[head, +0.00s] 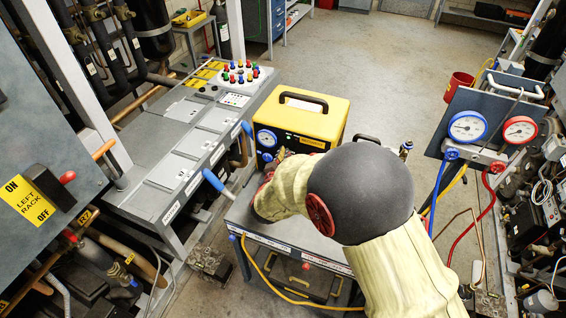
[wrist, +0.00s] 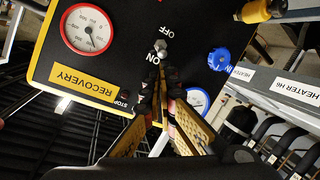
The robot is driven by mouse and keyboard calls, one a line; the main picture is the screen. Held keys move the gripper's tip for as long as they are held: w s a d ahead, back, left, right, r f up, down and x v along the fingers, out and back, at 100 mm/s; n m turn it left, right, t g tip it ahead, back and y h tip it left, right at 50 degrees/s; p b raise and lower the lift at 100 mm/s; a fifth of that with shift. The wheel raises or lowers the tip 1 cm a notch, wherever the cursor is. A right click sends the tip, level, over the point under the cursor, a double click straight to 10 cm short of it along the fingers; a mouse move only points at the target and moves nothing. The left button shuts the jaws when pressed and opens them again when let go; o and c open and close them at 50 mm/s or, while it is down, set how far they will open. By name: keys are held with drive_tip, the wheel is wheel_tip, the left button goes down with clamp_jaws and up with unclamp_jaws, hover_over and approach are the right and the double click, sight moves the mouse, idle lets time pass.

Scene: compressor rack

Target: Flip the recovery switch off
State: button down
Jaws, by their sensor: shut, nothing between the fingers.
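The yellow and black recovery unit (head: 304,118) stands on a grey cart. In the head view my arm hides the switch and most of the gripper.
A red-rimmed gauge (wrist: 87,28), a blue knob (wrist: 220,59) and a blue-rimmed gauge (wrist: 198,101) flank the switch. A grey heater console (head: 190,140) stands left of the cart. A gauge manifold (head: 490,125) with hoses stands at the right.

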drive_tip(key=shift+w+f, duration=0.1)
drive_tip(key=shift+w, duration=0.3)
drive_tip(key=shift+s+a+f+t+h+b, duration=0.1)
drive_tip(key=shift+s+f+t+h+b, duration=0.15)
drive_tip(key=shift+t+b, duration=0.7)
drive_tip(key=shift+s+f+t+h+b, duration=0.2)
drive_tip(key=shift+f+t+b, duration=0.15)
drive_tip(key=shift+b, duration=1.15)
drive_tip(key=t+b, duration=0.1)
drive_tip(key=b, duration=0.1)
drive_tip(key=f+n+t+b, duration=0.1)
drive_tip(key=t+b, duration=0.1)
drive_tip(key=b, duration=0.1)
drive_tip(key=shift+s+a+f, duration=0.1)
drive_tip(key=shift+s, duration=0.3)
